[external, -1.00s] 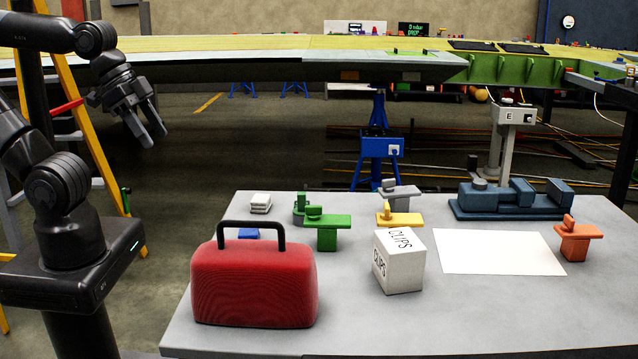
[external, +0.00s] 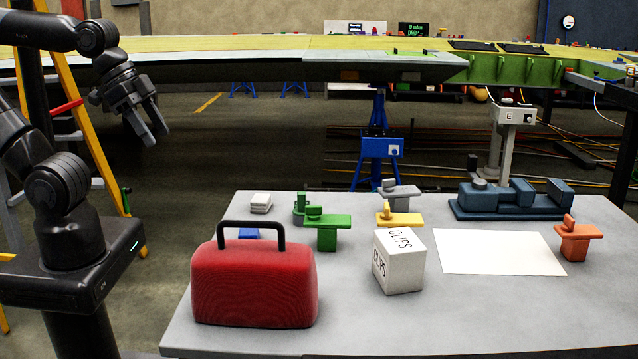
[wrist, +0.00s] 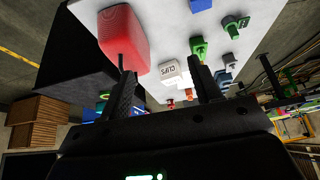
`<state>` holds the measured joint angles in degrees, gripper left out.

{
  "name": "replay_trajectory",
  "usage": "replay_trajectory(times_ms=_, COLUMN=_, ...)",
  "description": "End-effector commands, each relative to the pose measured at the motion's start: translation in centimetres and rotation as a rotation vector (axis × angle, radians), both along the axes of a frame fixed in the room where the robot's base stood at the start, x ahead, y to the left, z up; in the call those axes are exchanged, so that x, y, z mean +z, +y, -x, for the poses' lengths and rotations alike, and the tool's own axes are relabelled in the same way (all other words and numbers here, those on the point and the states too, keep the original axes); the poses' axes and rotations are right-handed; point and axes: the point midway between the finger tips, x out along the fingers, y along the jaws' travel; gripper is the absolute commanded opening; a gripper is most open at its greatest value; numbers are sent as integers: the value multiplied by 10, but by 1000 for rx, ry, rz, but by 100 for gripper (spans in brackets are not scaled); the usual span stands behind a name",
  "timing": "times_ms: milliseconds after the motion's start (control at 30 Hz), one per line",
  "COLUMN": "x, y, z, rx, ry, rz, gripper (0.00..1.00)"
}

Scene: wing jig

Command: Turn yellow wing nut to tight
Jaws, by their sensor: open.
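The yellow wing nut piece (external: 400,218) sits on the grey table behind the white CLIPS box, which hides its lower part. It has a flat yellow bar on top with a small upright knob at the left. My gripper (external: 150,123) is open and empty, up at the left, in the air beyond the table's left edge and far from the yellow piece. In the wrist view my two fingers (wrist: 163,84) are spread apart with nothing between them. I cannot clearly make out the yellow piece in that view.
A red case (external: 254,285) and the CLIPS box (external: 399,262) stand at the front. Green (external: 327,232), grey (external: 399,193) and orange (external: 575,240) clamps stand around the table (external: 480,320). A white sheet (external: 498,252) lies right; a blue vise-like block (external: 512,200) stands behind it.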

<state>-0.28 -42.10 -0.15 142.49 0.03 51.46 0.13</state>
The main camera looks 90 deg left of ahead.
Motion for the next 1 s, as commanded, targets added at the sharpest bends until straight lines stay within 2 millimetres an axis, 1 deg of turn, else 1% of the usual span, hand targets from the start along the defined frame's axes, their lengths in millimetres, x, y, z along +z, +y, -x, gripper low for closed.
replay_trajectory(times_ms=67, x=5, y=2, z=-12, rx=3, ry=7, rz=-8, gripper=58)
replay_trajectory(times_ms=167, x=14, y=4, z=-38, rx=5, ry=16, rz=-21, gripper=58)
replay_trajectory(times_ms=333, x=27, y=12, z=-93, rx=5, ry=32, rz=-45, gripper=58)
replay_trajectory(times_ms=467, x=31, y=19, z=-137, rx=2, ry=44, rz=-57, gripper=58)
replay_trajectory(times_ms=500, x=31, y=21, z=-150, rx=1, ry=47, rz=-59, gripper=58)
replay_trajectory(times_ms=633, x=27, y=30, z=-195, rx=-3, ry=60, rz=-65, gripper=58)
replay_trajectory(times_ms=767, x=17, y=42, z=-240, rx=-6, ry=70, rz=-64, gripper=58)
replay_trajectory(times_ms=800, x=13, y=46, z=-254, rx=-8, ry=73, rz=-63, gripper=58)
replay_trajectory(times_ms=867, x=6, y=52, z=-274, rx=-9, ry=78, rz=-61, gripper=58)
replay_trajectory(times_ms=1000, x=-15, y=68, z=-320, rx=-10, ry=88, rz=-50, gripper=58)
